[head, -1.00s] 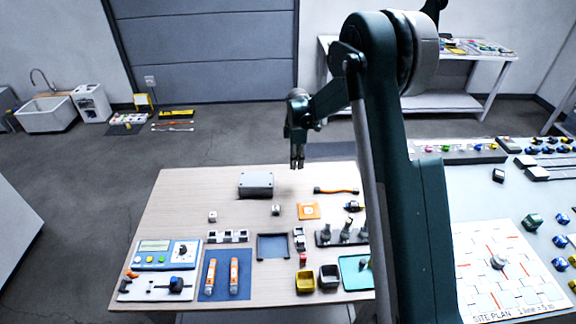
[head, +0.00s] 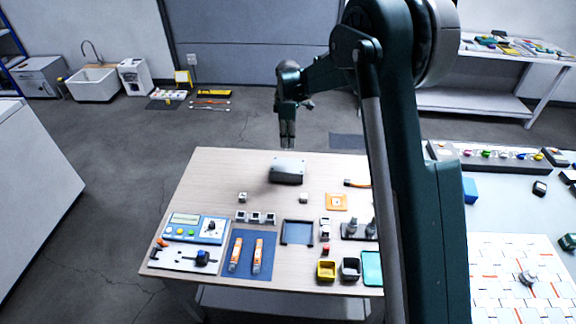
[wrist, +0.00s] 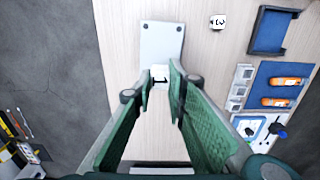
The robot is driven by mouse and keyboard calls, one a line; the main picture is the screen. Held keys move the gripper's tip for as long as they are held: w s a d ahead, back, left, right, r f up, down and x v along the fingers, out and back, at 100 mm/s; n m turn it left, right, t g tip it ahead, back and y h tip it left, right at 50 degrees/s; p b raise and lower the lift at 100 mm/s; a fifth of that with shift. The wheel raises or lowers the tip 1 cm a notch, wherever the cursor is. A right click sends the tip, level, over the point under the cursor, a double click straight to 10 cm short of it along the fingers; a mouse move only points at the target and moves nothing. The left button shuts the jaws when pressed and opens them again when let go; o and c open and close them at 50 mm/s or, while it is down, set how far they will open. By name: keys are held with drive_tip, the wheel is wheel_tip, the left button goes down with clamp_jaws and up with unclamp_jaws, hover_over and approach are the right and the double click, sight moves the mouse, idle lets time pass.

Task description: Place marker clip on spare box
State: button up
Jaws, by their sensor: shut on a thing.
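The grey spare box (head: 287,170) lies closed and flat near the far edge of the wooden table. It also shows at the top of the wrist view (wrist: 161,38). My gripper (head: 288,146) points down and appears above the box in the head view, with a gap between them. In the wrist view, its green fingers are shut on a small white and dark piece, the marker clip (wrist: 160,73), at the fingertips. The clip appears at the box's lower edge in that view. Its height over the box is hard to judge, and the fingers partly hide it.
Two small pale cubes (head: 242,197) (head: 303,197) stand in front of the box. Nearer are a row of switches (head: 255,217), a blue tray (head: 284,239), a blue mat (head: 270,272) with orange tools, a control panel (head: 195,229) and a yellow bin (head: 326,270).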

drive_tip(key=shift+f, duration=0.15)
hover_over(288, 165)
drive_tip(key=shift+f, duration=3)
drive_tip(key=shift+f+b, duration=0.4)
drive_tip(key=shift+f, duration=1.45)
drive_tip(key=shift+f, duration=0.2)
drive_tip(key=o, duration=0.7)
drive_tip(key=shift+r, duration=0.2)
wheel_tip(288, 165, up, 12)
drive_tip(key=shift+p, duration=0.45)
